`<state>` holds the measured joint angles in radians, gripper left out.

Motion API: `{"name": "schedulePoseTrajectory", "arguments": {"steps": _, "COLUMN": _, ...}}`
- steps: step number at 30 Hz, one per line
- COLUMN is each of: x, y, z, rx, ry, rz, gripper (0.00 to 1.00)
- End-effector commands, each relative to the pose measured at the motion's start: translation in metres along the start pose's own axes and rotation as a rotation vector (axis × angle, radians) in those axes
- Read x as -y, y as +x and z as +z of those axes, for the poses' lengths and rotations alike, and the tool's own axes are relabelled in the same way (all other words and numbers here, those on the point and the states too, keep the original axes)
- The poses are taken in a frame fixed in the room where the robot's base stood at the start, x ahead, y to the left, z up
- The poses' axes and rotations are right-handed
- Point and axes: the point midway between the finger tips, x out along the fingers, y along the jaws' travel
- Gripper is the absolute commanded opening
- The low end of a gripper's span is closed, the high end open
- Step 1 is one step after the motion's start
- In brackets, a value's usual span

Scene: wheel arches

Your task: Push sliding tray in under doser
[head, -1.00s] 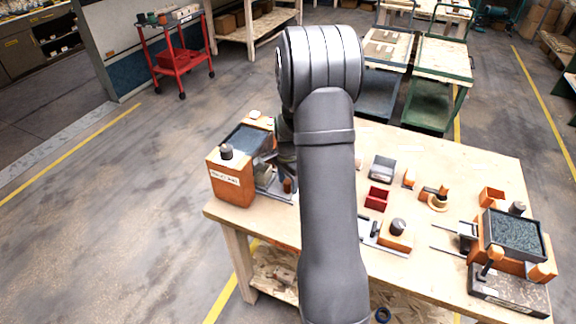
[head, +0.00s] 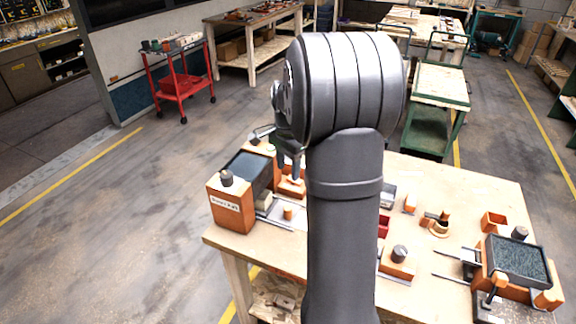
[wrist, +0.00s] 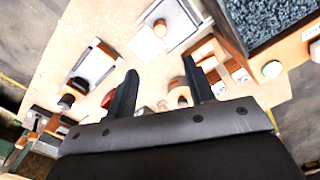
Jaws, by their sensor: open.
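The doser (head: 231,212) is an orange housing with a label and a dark hopper at the table's left end. Its dark granule-filled hopper (wrist: 262,22) fills the top right of the wrist view. The sliding tray (head: 292,220) is a flat grey plate sticking out to the right of the doser, with an orange knob (head: 288,212) on top. In the wrist view the tray (wrist: 178,36) lies ahead of the fingers, with its knob (wrist: 160,28) upright. My gripper (head: 287,168) is open and empty, above and behind the tray, apart from it. My arm hides the middle of the table.
An orange block (head: 291,187) stands behind the tray, close below my gripper. Right of my arm are a knobbed orange unit (head: 398,264), an orange ring holder (head: 437,224) and a second hopper machine (head: 517,262). A red cart (head: 178,82) stands off the table.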

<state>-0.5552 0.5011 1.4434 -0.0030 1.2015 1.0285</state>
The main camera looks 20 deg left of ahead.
Motion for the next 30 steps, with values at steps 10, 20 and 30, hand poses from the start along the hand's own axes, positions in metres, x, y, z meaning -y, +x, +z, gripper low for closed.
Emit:
{"name": "schedulePoseTrajectory", "arguments": {"steps": 10, "x": -0.005, "y": 0.006, "z": -0.004, "rx": 0.028, "ry": 0.027, "rz": -0.003, "gripper": 0.19}}
{"name": "schedulePoseTrajectory", "arguments": {"steps": 20, "x": -0.071, "y": 0.064, "z": -0.044, "rx": 0.41, "ry": 0.437, "rz": -0.125, "gripper": 0.0}}
{"name": "schedulePoseTrajectory", "arguments": {"steps": 30, "x": -0.12, "y": 0.089, "z": -0.086, "rx": 0.698, "ry": 0.844, "rz": -0.341, "gripper": 0.0}}
